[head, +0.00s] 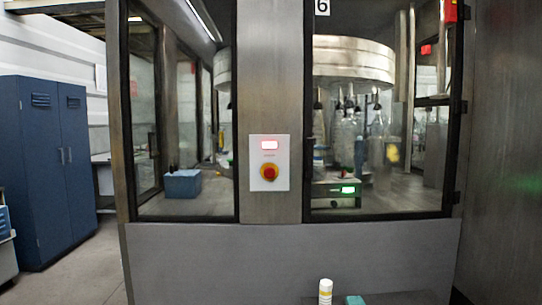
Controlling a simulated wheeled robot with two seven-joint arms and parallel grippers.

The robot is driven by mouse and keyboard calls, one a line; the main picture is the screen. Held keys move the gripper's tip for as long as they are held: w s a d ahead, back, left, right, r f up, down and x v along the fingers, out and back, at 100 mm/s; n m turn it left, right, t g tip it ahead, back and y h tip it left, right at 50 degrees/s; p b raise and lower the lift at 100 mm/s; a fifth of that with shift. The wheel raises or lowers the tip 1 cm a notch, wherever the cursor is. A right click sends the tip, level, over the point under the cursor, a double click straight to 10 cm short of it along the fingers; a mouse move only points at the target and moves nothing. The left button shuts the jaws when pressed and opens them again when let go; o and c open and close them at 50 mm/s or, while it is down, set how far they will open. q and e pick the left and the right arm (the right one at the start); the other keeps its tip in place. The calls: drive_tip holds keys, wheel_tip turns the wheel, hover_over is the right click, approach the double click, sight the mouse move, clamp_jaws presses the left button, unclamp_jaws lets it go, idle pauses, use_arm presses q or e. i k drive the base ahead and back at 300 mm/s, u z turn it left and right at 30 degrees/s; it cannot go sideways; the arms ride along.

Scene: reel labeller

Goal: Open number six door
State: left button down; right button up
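The number six label (322,7) is a white plate with a black 6 at the top edge of the head view. Below it is the number six door (382,125), a tall glass panel in a black frame on the right of the machine front. The door looks shut, with its bottom frame flush along the grey lower panel. Dark hinge-like fittings sit on its right edge. Neither of my grippers is in view.
A control panel (269,163) with a red display and red-yellow stop button is on the pillar left of the door. A white bottle (325,291) and a teal block (355,300) sit at the bottom. A blue cabinet (48,165) stands left, beside open floor.

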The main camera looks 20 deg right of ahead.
sight(455, 12)
drive_tip(key=u, duration=0.35)
drive_tip(key=i, duration=1.15)
drive_tip(key=z, duration=0.95)
drive_tip(key=i, duration=1.1)
drive_tip(key=z, duration=1.2)
